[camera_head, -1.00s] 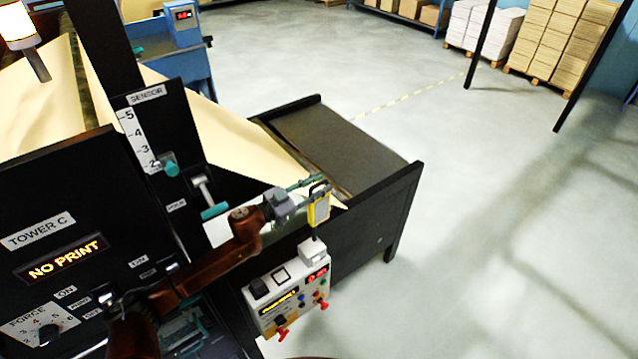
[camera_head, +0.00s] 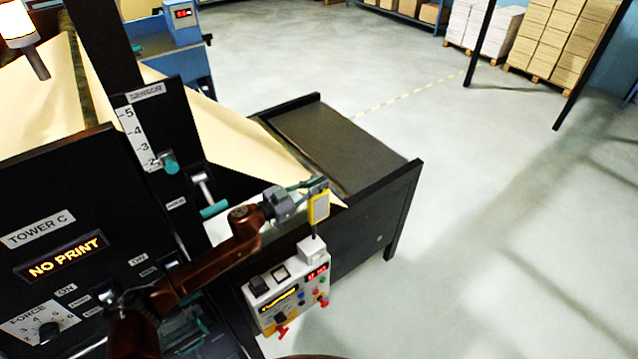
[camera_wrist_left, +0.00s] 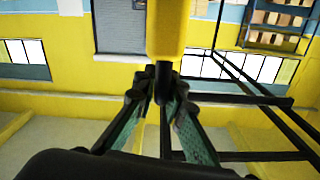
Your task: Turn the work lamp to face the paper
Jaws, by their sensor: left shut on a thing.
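The work lamp (camera_head: 319,207) is a small yellow-framed lamp on a thin dark stem above a white box on the control panel. Its pale face shows in the head view. My left gripper (camera_head: 313,186) reaches in from the left and is shut at the lamp's top. In the left wrist view, the yellow lamp body (camera_wrist_left: 166,30) fills the top middle, and the gripper's fingers (camera_wrist_left: 163,85) close around a dark bar on it. The tan paper (camera_head: 245,140) slopes down to the left of the lamp. My right gripper is out of view.
The control panel (camera_head: 290,295) with buttons and red knobs hangs below the lamp. The black tower C (camera_head: 60,215) stands at the left, close to my arm. A dark-topped bench (camera_head: 345,145) lies behind the lamp. The floor at the right is open.

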